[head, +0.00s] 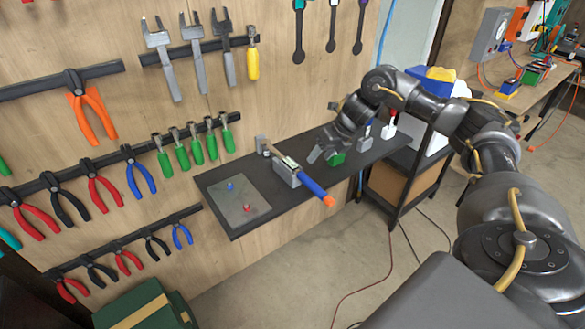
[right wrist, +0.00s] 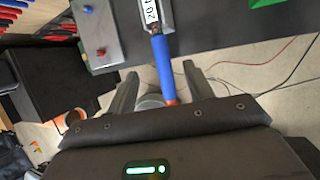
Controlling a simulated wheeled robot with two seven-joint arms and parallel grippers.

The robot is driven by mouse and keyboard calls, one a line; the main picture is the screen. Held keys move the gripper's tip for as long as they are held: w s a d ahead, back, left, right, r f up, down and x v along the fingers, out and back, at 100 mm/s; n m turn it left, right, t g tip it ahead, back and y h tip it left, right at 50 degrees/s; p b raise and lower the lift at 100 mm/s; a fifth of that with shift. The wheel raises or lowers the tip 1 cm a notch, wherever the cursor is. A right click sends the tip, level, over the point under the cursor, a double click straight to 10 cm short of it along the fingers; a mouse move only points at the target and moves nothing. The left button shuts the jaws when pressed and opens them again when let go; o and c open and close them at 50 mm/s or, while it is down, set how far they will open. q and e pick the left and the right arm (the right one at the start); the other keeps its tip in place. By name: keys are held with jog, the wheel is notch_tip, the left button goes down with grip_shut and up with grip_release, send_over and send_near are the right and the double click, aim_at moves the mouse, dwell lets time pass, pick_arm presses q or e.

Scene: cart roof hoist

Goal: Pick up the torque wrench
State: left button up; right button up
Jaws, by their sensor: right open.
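The torque wrench (head: 312,185) lies on a dark shelf (head: 222,190) fixed to the pegboard wall. Its blue handle with an orange end sticks out past the shelf's front edge, and its shaft rests in a grey holder (head: 286,172). My right gripper (head: 318,155) is open and empty, just right of the wrench in the head view. In the right wrist view the blue handle (right wrist: 162,62) shows between the two spread fingers (right wrist: 160,78); I cannot tell how far ahead it is. My left gripper is not in view.
A grey plate (head: 238,204) with a blue and a red knob lies on the shelf's left. Pliers and screwdrivers hang on the wall. The floor (head: 350,245) before the shelf is open, with cables.

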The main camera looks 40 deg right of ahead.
jog(key=p, duration=0.1)
send_over(304, 174)
jog(key=s+d, duration=0.2)
jog(key=s, duration=0.1)
notch_tip(304, 174, down, 5)
jog(key=shift+w+a+f+p, duration=0.15)
jog(key=shift+w+a+p, duration=0.2)
jog(key=shift+p, duration=0.15)
jog(key=p+x, duration=0.1)
jog(key=x, duration=0.2)
jog(key=shift+w+a+f+p, duration=0.1)
jog(key=shift+w+f+p, duration=0.15)
jog(key=shift+p, duration=0.1)
jog(key=shift+w+f, duration=0.15)
jog(key=shift+f, duration=0.3)
grip_shut()
jog(key=shift+r, duration=0.15)
